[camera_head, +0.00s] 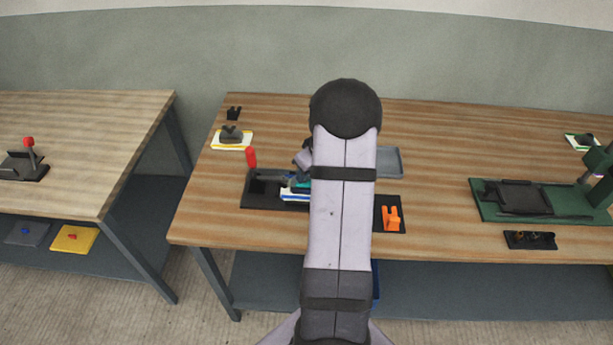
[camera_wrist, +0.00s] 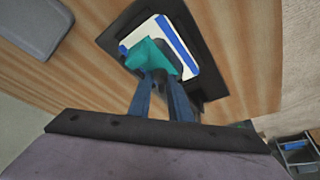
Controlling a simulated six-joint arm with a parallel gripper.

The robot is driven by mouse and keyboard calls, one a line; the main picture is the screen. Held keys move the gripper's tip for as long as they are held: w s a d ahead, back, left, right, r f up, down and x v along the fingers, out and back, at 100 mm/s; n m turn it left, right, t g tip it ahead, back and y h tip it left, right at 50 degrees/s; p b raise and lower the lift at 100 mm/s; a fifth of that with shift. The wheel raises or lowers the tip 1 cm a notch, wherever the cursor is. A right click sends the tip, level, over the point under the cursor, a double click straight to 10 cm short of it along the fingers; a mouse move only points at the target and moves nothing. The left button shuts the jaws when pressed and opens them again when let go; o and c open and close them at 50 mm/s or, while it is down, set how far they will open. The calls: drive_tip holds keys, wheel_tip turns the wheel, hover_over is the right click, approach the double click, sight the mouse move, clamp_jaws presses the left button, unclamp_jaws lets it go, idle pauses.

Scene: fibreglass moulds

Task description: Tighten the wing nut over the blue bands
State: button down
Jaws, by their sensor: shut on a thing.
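A teal wing nut (camera_wrist: 148,56) shows in the wrist view, over a white plate with blue bands (camera_wrist: 178,42). My gripper (camera_wrist: 158,84) reaches up to the wing nut, and its two dark blue fingers are shut on it. The white and blue plate sits in a black base (camera_wrist: 205,35). In the head view the blue-banded plate (camera_head: 293,195) lies at the left of my arm, on the black base (camera_head: 262,202). My arm hides much of that base and most of my gripper there.
A red upright piece (camera_head: 251,157) stands behind the base. An orange piece (camera_head: 391,217) stands right of my arm, and a grey tray (camera_head: 389,162) lies behind it. A yellow-edged plate (camera_head: 232,140) is at the back left. A green fixture (camera_head: 485,208) is far right.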

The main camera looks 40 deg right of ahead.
drive_tip(key=shift+a+m+h, duration=0.1)
drive_tip(key=shift+m+h, duration=0.3)
drive_tip(key=shift+m, duration=0.6)
drive_tip(key=m+p, duration=0.2)
drive_tip(key=shift+a+r+h+p, duration=0.1)
drive_tip(key=shift+r+h+p, duration=0.15)
drive_tip(key=shift+h+p, duration=0.05)
drive_tip(key=m+p, duration=0.1)
drive_tip(key=p, duration=0.2)
drive_tip(key=shift+w+m+h+p, duration=0.1)
drive_tip(key=shift+m+h+p, duration=0.2)
drive_tip(key=shift+p, duration=0.05)
drive_tip(key=shift+m+p, duration=0.4)
drive_tip(key=shift+p, duration=0.8)
drive_tip(key=shift+f+m+g+h+p, duration=0.2)
drive_tip(key=shift+m+g+h+p, duration=0.15)
drive_tip(key=shift+p, duration=0.75)
drive_tip(key=c, duration=1.6)
unclamp_jaws()
